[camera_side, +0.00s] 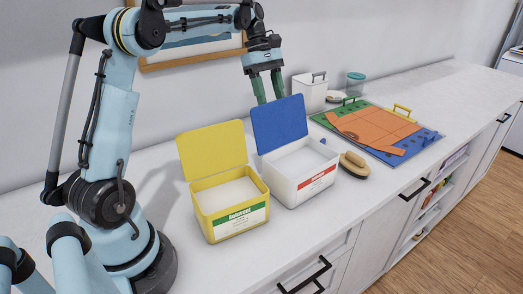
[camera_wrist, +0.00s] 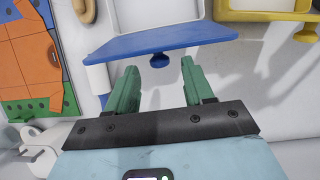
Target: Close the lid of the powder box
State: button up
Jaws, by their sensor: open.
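A white box (camera_side: 306,189) with a red label stands on the counter, its blue lid (camera_side: 279,123) raised at the back. A yellow box (camera_side: 234,220) with a green label stands left of it, its yellow lid (camera_side: 212,150) also raised. White contents show in both; I cannot tell which is the powder box. My gripper (camera_side: 271,99) is open and empty, pointing down behind the blue lid. In the wrist view the green fingers (camera_wrist: 160,84) are apart, behind the blue lid (camera_wrist: 160,40) and its blue knob (camera_wrist: 187,64). Contact with the lid is not evident.
A brush (camera_side: 354,165) lies right of the white box. Farther right are an orange, green and blue board (camera_side: 375,128), a white container (camera_side: 309,93) and a teal-lidded jar (camera_side: 355,84). The wall is close behind my gripper. The front counter strip is clear.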

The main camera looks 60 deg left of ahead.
aim_at(278, 122)
jog(key=shift+x, duration=1.2)
grip_shut()
